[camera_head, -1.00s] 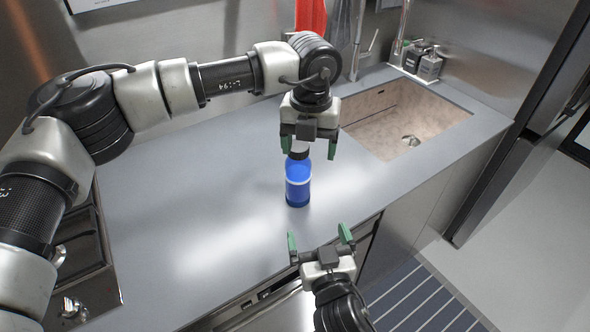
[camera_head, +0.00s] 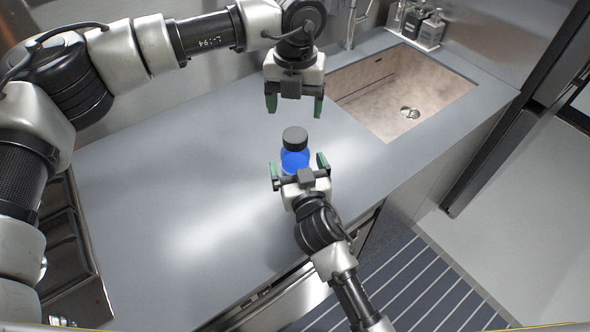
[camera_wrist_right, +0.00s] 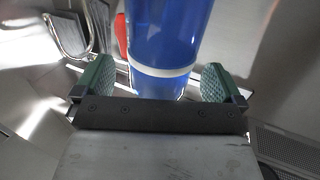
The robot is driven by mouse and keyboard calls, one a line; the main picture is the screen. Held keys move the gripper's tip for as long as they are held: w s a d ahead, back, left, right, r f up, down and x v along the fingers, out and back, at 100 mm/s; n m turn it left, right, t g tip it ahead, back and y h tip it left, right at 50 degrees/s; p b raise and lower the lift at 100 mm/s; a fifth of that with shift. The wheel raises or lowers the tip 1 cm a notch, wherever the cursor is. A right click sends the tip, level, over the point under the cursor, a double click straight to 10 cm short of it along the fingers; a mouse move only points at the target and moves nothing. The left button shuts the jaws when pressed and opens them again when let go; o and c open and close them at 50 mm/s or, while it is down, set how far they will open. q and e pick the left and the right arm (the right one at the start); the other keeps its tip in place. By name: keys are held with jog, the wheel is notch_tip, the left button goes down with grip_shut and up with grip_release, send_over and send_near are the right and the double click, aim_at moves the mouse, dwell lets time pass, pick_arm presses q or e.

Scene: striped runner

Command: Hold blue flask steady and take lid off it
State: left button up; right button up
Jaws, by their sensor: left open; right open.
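The blue flask (camera_head: 295,158) stands upright on the grey counter with its dark lid (camera_head: 294,138) on top. Its lower part is hidden behind my right gripper in the head view. My right gripper (camera_head: 299,172) is open, with its green fingertips to either side of the flask. In the right wrist view the blue flask (camera_wrist_right: 165,50) with its white band is between the two open fingers (camera_wrist_right: 160,85), with gaps at both sides. My left gripper (camera_head: 294,101) is open and empty, pointing down behind and above the lid, apart from it.
A sink (camera_head: 400,95) is set into the counter (camera_head: 180,190) at the right, with a tap (camera_head: 352,22) and soap bottles (camera_head: 424,25) behind it. A hob (camera_head: 68,250) is at the left. The counter left of the flask is clear. A striped runner (camera_head: 400,285) lies on the floor.

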jog(key=shift+w+a, duration=0.2)
jog(key=shift+w, duration=0.5)
pick_arm(q)
jog(key=shift+s, duration=0.1)
pick_arm(e)
jog(key=shift+w+a, duration=0.1)
jog(key=shift+w, duration=0.3)
